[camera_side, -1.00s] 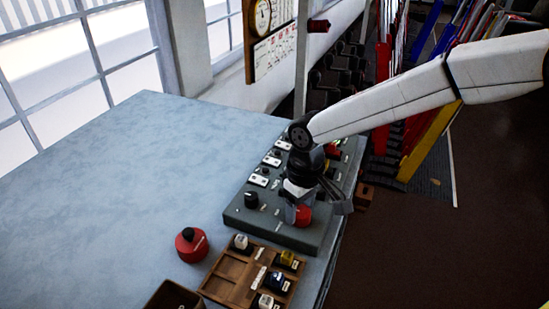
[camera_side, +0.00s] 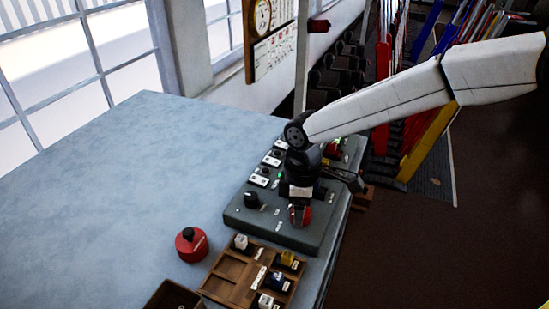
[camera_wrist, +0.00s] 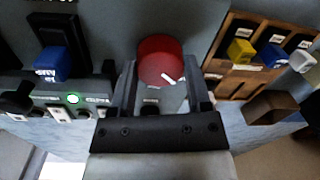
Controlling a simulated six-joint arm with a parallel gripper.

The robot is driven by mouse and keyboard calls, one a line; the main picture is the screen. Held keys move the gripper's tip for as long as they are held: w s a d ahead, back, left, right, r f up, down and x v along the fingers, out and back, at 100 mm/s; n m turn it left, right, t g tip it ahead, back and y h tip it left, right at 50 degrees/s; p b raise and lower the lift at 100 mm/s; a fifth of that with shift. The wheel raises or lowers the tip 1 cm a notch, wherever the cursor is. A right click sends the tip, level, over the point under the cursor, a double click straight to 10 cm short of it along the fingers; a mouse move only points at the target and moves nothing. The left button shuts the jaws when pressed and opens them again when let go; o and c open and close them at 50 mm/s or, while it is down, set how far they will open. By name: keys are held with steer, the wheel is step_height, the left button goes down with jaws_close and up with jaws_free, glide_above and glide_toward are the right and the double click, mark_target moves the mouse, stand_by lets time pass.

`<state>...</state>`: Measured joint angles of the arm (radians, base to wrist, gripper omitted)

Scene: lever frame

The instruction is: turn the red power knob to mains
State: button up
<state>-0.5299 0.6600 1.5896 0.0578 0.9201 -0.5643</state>
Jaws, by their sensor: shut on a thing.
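The red power knob (camera_wrist: 158,52) is a round knob with a white pointer mark. In the wrist view it sits between my fingers, with the mark toward its lower right edge. My gripper (camera_wrist: 160,72) is shut on the knob. In the side view my gripper (camera_side: 300,216) points down at the near right part of the grey control panel (camera_side: 268,228), and its fingers cover much of the red knob (camera_side: 306,214). The position labels around the knob are too small to read.
A black knob (camera_side: 253,200) and several white switches stand left of my gripper on the panel. A green lamp (camera_wrist: 74,98) is lit. A red canister (camera_side: 191,246) and a wooden tray (camera_side: 228,290) with small coloured parts stand in front. The table's left is clear.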

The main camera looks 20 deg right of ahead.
stand_by(0.4)
steer(key=o, duration=1.3)
steer(key=shift+r, duration=0.1)
steer(key=shift+w+r, duration=0.2)
steer(key=shift+r, duration=3.65)
steer(key=shift+d, duration=0.1)
